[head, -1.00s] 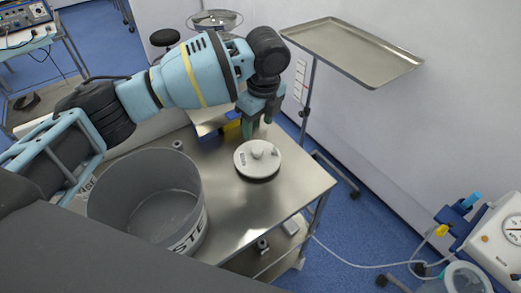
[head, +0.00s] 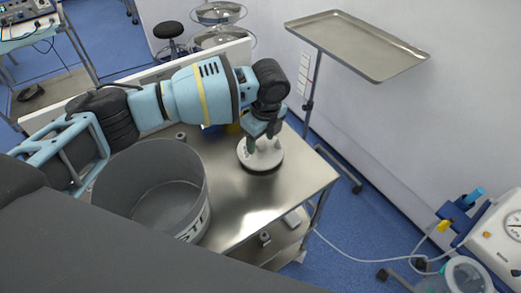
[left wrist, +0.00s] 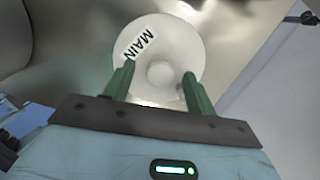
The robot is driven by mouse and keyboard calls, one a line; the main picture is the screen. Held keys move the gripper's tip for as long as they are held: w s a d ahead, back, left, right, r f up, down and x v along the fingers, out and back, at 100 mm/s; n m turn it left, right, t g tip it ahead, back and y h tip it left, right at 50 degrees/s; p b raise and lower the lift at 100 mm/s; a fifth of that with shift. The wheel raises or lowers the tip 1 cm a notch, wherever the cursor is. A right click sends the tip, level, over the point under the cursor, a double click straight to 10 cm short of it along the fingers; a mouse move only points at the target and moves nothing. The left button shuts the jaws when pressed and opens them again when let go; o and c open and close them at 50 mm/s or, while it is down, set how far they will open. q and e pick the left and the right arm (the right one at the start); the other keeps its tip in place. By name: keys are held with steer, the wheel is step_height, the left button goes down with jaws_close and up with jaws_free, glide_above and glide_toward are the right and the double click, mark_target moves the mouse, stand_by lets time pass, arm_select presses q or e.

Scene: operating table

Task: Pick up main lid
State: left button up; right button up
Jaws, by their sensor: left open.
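The main lid (head: 270,160) is a round white disc with a central knob, lying on the steel table (head: 240,215). In the left wrist view the lid (left wrist: 185,45) carries a "MAIN" label, and its knob shows between my fingers. My left gripper (head: 263,145) is open and points down over the lid, with a finger on each side of the knob. In the left wrist view the green fingers of the left gripper (left wrist: 156,82) stand apart, with a gap to the knob. I cannot tell how close the fingertips are to the lid surface. My right gripper is not in view.
A large grey open bin (head: 155,190) stands on the table left of the lid. A steel tray on a stand (head: 357,45) is at the back right. The table's right part is clear. A white medical device (head: 500,228) stands at the far right.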

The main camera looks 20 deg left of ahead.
mark_target(259, 141)
arm_select(q)
jaws_close()
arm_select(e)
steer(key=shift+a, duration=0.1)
arm_select(q)
steer(key=shift+r, duration=0.2)
stand_by(0.3)
